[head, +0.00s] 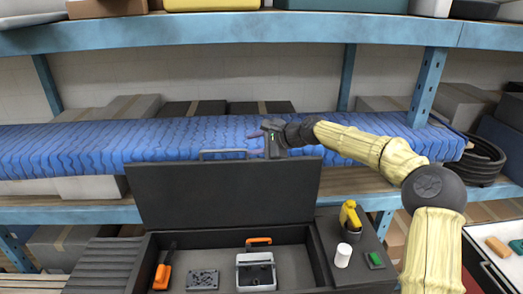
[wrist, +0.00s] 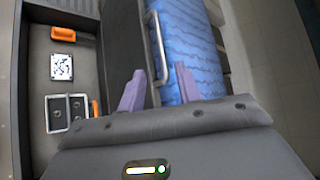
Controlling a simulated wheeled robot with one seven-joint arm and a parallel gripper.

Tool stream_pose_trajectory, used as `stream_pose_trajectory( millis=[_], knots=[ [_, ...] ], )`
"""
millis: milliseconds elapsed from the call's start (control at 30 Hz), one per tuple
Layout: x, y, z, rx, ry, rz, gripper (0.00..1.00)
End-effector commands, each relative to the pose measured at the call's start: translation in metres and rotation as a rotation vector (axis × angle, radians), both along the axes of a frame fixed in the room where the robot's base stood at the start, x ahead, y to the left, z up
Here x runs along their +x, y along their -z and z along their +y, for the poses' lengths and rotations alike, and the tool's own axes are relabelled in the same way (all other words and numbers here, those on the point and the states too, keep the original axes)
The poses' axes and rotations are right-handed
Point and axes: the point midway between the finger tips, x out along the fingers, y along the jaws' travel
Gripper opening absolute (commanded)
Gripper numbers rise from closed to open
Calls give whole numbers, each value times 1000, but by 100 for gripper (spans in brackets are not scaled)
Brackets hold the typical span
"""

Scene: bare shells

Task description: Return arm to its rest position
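My arm (head: 362,145) reaches in from the right of the head view, covered in a pale yellow ribbed sleeve with dark joints. My gripper (head: 258,143) is near the middle, level with the top edge of the open case lid (head: 225,195) and in front of the blue padded shelf. In the wrist view my gripper (wrist: 160,80) shows two purple fingers spread apart with nothing between them. The lid's metal handle (wrist: 158,50) and the blue padding (wrist: 190,40) lie beyond the fingers; I cannot tell the exact distance.
The open case (head: 215,278) holds an orange-handled tool (head: 163,272), a speckled block (head: 202,280) and a grey metal box (head: 256,272). A yellow drill (head: 350,216), a white cup (head: 343,255) and a small green-topped item (head: 374,260) stand right of it. Blue shelf posts (head: 427,85) rise behind.

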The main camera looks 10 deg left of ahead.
Motion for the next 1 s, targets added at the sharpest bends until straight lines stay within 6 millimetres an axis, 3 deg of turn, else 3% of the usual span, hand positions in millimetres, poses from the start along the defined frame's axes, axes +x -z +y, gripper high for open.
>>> stream_pose_trajectory(
  millis=[200,633,767,867,1000],
  knots=[
    [-9,-10,-20,-1,0,-2,34],
    [-14,-7,-19,-26,-12,-10,34],
    [-34,19,-15,-148,-70,-57,34],
    [-60,53,-19,-304,-142,-117,34],
    [-98,101,-48,-543,-256,-195,34]
  ],
)
